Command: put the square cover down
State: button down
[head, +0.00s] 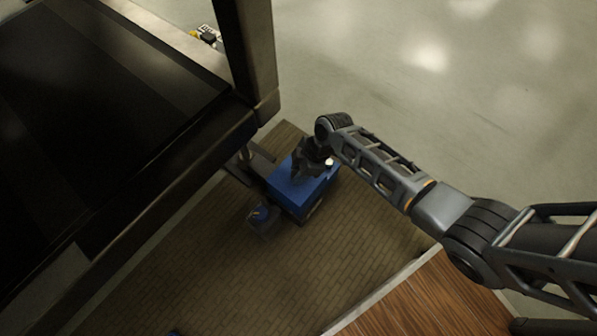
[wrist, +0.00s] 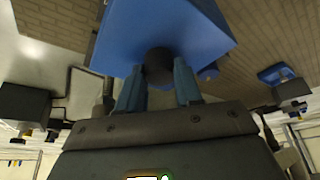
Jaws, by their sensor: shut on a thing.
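The square cover (head: 290,190) is blue and flat, with blue and dark parts showing under its near edge in the head view. In the wrist view the cover (wrist: 190,22) fills the top middle, tilted in the picture, with a dark round knob (wrist: 158,64) on it. My gripper (head: 311,166) is over the cover in the head view. In the wrist view its two blue fingers (wrist: 159,78) are shut on the knob, one at each side. I cannot tell whether the cover touches anything below it.
A small greyish block with a round blue top (head: 261,216) stands just left of the cover. A large dark frame (head: 130,160) with a thick post (head: 248,55) rises at left. A wooden surface (head: 430,300) lies at lower right.

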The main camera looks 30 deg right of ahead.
notch_tip(320, 180, up, 9)
jog(key=p, duration=0.4)
jog(key=shift+p, duration=0.35)
